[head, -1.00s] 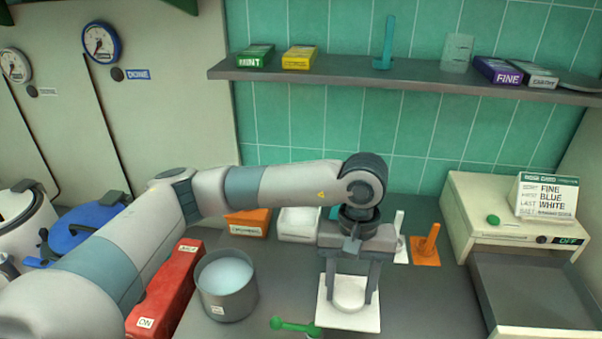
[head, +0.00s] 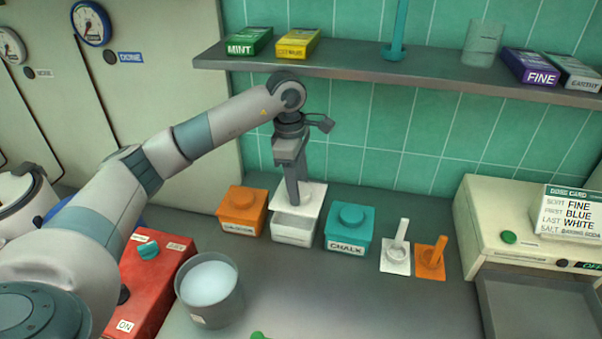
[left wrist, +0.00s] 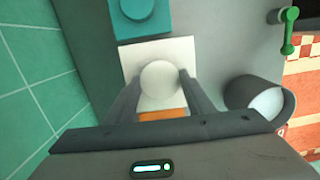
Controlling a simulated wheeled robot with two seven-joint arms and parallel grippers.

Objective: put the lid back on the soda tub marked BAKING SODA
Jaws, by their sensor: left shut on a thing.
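My left gripper (head: 296,197) is shut on the round knob of a square white lid (head: 312,193). In the left wrist view the lid (left wrist: 183,53) shows with its knob (left wrist: 158,78) between the two fingers. In the head view the lid is at the white tub (head: 293,231), overlapping its back part. The front of the tub's inside seems to show below the lid's edge. I cannot tell whether lid and tub touch. The tub's label is too small to read. My right gripper is not in view.
An orange lidded tub (head: 242,211) stands close on the left, a teal CHALK tub (head: 348,232) close on the right. A grey pot (head: 210,290) and red box (head: 155,275) stand nearer, left. The counter's front middle is mostly clear. A shelf (head: 420,72) hangs above.

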